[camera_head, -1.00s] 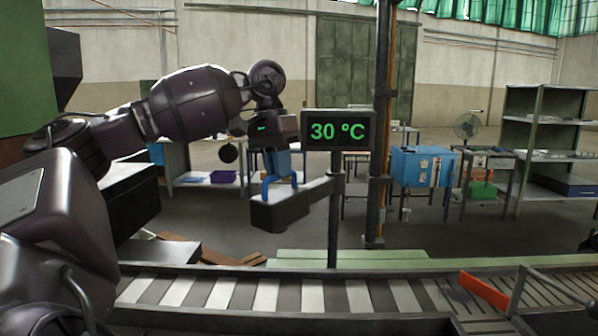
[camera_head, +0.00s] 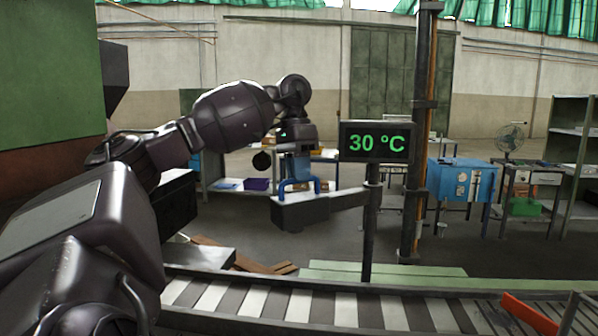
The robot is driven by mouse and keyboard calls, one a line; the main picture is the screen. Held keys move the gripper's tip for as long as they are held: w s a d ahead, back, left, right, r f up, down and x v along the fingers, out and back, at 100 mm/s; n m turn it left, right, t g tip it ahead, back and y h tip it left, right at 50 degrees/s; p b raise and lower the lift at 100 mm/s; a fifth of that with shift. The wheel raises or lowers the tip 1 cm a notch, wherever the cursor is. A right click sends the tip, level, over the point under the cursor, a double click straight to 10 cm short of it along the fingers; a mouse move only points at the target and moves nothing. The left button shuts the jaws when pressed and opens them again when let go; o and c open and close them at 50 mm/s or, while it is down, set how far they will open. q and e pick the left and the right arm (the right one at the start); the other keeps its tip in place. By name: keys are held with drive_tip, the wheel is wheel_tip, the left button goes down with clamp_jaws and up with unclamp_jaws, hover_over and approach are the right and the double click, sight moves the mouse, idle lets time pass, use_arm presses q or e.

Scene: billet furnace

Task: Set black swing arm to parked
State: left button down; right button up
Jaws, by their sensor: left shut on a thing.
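The black swing arm (camera_head: 338,201) reaches left from a dark upright post beyond the roller conveyor. Its thick block end carries a blue handle (camera_head: 299,184). My left gripper (camera_head: 299,178) comes down from above and is shut on the blue handle; its fingertips are partly hidden by the handle. My right gripper is not in view.
A temperature display (camera_head: 377,142) reading 30 °C stands above the swing arm on the post. The conveyor (camera_head: 330,305) runs across the front, with a red bar (camera_head: 528,315) at its right. A tall dark column (camera_head: 420,140) stands right of the display.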

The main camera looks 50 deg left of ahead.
use_arm(q)
drive_tip(key=c, duration=1.1)
unclamp_jaws()
drive_tip(key=shift+w, duration=0.1)
drive_tip(key=shift+c, duration=0.2)
drive_tip(key=shift+r, duration=0.15)
drive_tip(key=shift+a+r+p, duration=0.2)
drive_tip(key=shift+r+p, duration=0.3)
drive_tip(key=shift+r, duration=1)
drive_tip(key=shift+a+r+p, duration=0.2)
drive_tip(key=shift+r+p, duration=0.85)
drive_tip(key=shift+p, duration=1)
drive_tip(key=shift+a+r+p, duration=0.2)
drive_tip(key=shift+r+p, duration=0.8)
drive_tip(key=shift+p, duration=1)
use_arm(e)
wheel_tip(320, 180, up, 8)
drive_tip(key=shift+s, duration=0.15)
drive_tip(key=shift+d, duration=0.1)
